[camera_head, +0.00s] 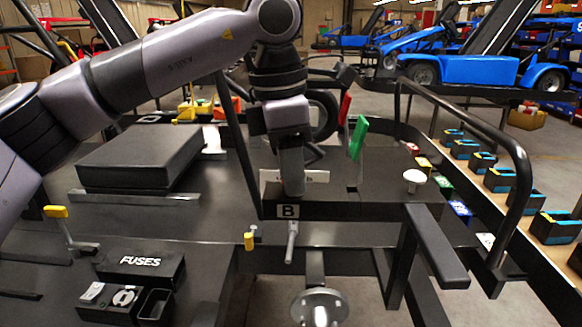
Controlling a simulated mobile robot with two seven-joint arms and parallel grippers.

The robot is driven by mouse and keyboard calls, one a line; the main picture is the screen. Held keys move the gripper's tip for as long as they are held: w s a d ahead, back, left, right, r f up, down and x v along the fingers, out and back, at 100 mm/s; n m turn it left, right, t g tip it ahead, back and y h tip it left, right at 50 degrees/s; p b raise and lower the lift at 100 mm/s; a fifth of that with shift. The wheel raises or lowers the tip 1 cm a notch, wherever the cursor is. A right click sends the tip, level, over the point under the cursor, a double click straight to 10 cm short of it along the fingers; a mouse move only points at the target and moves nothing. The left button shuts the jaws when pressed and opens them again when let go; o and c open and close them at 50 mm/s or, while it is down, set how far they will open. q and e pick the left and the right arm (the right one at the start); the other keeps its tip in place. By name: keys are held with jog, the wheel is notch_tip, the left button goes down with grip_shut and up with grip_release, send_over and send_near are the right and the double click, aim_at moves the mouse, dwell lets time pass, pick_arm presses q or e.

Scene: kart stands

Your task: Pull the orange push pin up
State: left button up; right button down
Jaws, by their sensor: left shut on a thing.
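My left arm comes in from the upper left, and its gripper (292,188) points down at the black panel with the white "B" label (288,211). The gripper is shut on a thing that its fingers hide. No orange push pin shows clearly; whatever lies behind or between the fingers cannot be seen. A small yellow-topped pin (250,240) stands apart from the gripper, lower left of it. A grey lever (291,242) hangs below the "B" label. My right gripper is not in view.
Right of the gripper stand a green lever (359,138), a red lever (345,108) and a white knob (414,178). A black frame bar (470,125) rises at right. Left are a black block (140,155), a yellow-topped lever (56,212) and a "FUSES" box (140,264).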

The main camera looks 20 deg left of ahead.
pick_arm(q)
jog(key=shift+r+p, duration=0.3)
jog(key=shift+r, duration=0.15)
jog(key=o, duration=1.1)
